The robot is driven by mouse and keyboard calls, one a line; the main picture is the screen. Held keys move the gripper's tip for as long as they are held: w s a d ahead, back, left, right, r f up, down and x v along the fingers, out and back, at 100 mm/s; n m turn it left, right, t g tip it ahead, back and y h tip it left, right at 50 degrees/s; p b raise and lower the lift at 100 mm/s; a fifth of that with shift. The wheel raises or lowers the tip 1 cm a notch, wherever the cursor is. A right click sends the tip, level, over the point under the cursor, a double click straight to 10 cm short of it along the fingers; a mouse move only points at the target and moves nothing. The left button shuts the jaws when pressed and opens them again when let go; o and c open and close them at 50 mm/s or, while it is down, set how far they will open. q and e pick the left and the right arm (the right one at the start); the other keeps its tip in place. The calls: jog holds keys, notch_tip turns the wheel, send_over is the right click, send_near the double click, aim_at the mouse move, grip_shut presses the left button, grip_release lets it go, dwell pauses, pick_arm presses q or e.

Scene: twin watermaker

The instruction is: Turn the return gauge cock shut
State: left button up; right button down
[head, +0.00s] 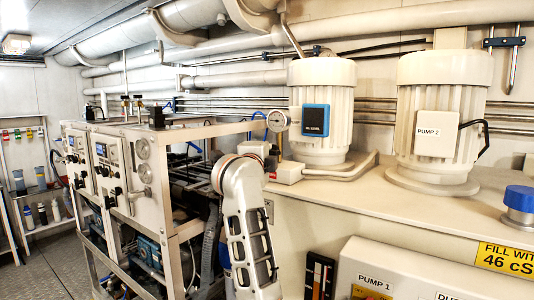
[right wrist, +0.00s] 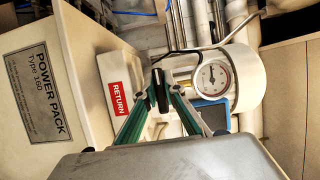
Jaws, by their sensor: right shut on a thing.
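The return gauge (right wrist: 212,77) is a round white dial in the right wrist view, right of a red RETURN label (right wrist: 118,99). My right gripper (right wrist: 158,90) has its two green-edged fingers closed together on a small dark handle (right wrist: 162,88), which looks like the gauge cock. The fingertips cover part of it, and its exact angle is hard to tell. My left gripper is not in view.
A blue-framed display (head: 316,120) is on the left pump motor (head: 335,90), close behind the gauge. The PUMP 2 motor (head: 440,110) stands to the right. A framed equipment rack (head: 135,175) is at left. Open floor (head: 45,262) shows at far left.

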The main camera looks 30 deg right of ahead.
jog(key=c, duration=2.1)
grip_release()
jog(key=shift+c, duration=0.2)
jog(key=v, duration=0.7)
jog(key=shift+s+a, duration=0.2)
jog(key=shift+s, duration=0.05)
